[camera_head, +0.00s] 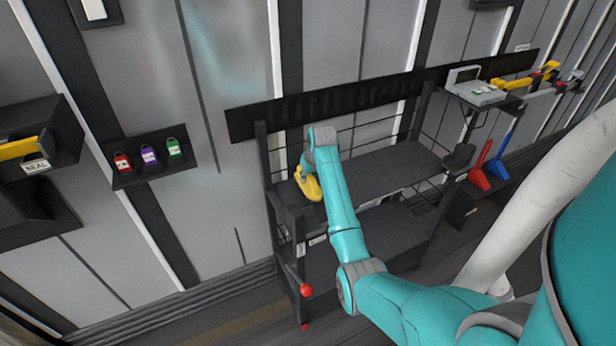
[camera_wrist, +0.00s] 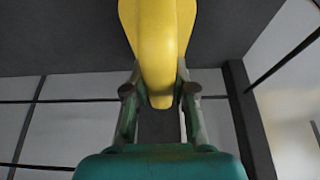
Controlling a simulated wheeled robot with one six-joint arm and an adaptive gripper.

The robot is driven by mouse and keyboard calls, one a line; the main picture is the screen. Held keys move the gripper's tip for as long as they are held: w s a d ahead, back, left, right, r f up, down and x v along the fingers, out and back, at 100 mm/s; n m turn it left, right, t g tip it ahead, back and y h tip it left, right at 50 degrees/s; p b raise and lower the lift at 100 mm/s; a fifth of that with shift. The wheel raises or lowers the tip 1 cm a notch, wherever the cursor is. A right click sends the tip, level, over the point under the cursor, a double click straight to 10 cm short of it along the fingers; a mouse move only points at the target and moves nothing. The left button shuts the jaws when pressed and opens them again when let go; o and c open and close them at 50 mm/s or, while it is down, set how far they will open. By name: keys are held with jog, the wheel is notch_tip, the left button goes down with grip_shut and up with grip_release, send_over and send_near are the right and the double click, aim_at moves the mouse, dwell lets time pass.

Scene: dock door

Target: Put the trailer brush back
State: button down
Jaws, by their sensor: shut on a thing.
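My gripper (camera_head: 302,170) is at the left end of a dark rack, at its upper shelf. It is shut on a yellow thing (camera_head: 309,187) with a smooth, rounded handle. In the wrist view the handle (camera_wrist: 158,45) runs between the two fingers (camera_wrist: 158,90). Its far end is cut off there, and I cannot tell whether it is the trailer brush. In the head view it is at the shelf's left corner; I cannot tell whether it touches the shelf. A red long-handled tool (camera_head: 480,172) and a blue one (camera_head: 499,166) stand at the right, apart from my gripper.
The rack's upper shelf (camera_head: 390,168) is bare to the right. A red ball-like knob (camera_head: 305,290) is at its lower left. Red, purple and green padlocks (camera_head: 149,155) sit on a wall ledge at left. A grey device (camera_head: 481,92) stands on a small shelf at right.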

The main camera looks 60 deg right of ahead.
jog(key=shift+f, duration=0.1)
jog(key=c, duration=1)
grip_release()
jog(key=shift+f, duration=0.1)
jog(key=shift+o, duration=0.2)
jog(key=v, duration=1.1)
jog(key=shift+r, duration=0.25)
jog(key=shift+s+a+r, duration=0.1)
jog(key=shift+a+r, duration=0.05)
jog(key=shift+r, duration=0.2)
